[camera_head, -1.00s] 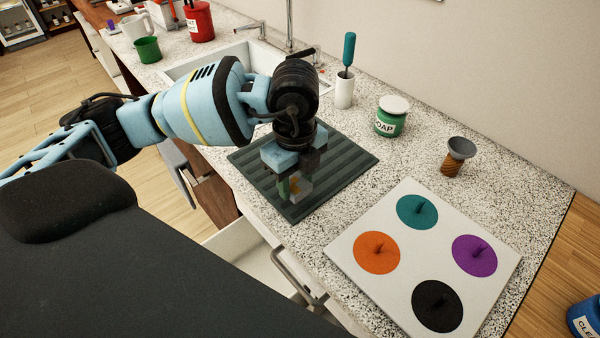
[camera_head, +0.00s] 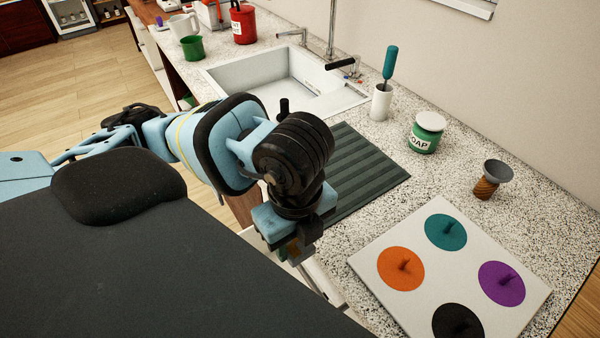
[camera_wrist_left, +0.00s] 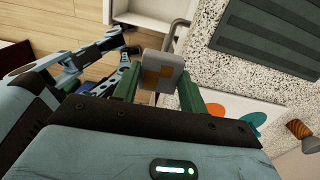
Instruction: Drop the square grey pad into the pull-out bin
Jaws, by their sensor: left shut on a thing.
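My left gripper (camera_head: 294,254) is shut on the square grey pad (camera_wrist_left: 160,73), which has orange-yellow patches in the left wrist view. In the head view the pad is mostly hidden by the gripper. The gripper is in the air off the counter's front edge, above the pull-out bin (camera_head: 325,285). The bin is white and open, and my arm covers much of it in the head view. A white part of it shows at the top of the left wrist view (camera_wrist_left: 152,16), beside a metal handle. My right gripper is not in view.
A dark ribbed mat (camera_head: 368,178) lies on the speckled counter near the sink (camera_head: 225,80). A white board (camera_head: 449,211) with coloured discs lies to the right. A soap jar (camera_head: 426,132), a brush holder (camera_head: 381,102) and a grey-topped brown object (camera_head: 489,181) stand behind.

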